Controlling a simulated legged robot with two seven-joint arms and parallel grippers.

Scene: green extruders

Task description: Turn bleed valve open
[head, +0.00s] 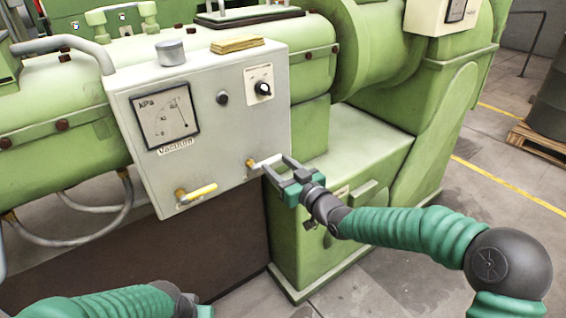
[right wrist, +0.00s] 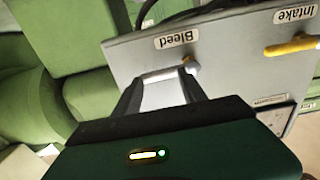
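The bleed valve (head: 251,163) is on the lower right of the grey panel's front, with a brass stem and a pale lever handle pointing right. In the right wrist view the brass stem (right wrist: 188,62) sits beside an upside-down "Bleed" label, and the pale handle (right wrist: 159,75) lies across the gap between my fingertips. My right gripper (head: 277,165) is at the handle with its two dark fingers apart, one near the stem and one near the handle's free end. Whether either finger touches it is unclear. My left arm shows at the bottom left; its fingers are out of frame.
The grey panel (head: 230,125) carries a kPa gauge (head: 165,115), a black knob (head: 263,88) and a yellow-handled intake valve (head: 197,193). The green machine base (head: 345,150) stands close beside my right gripper.

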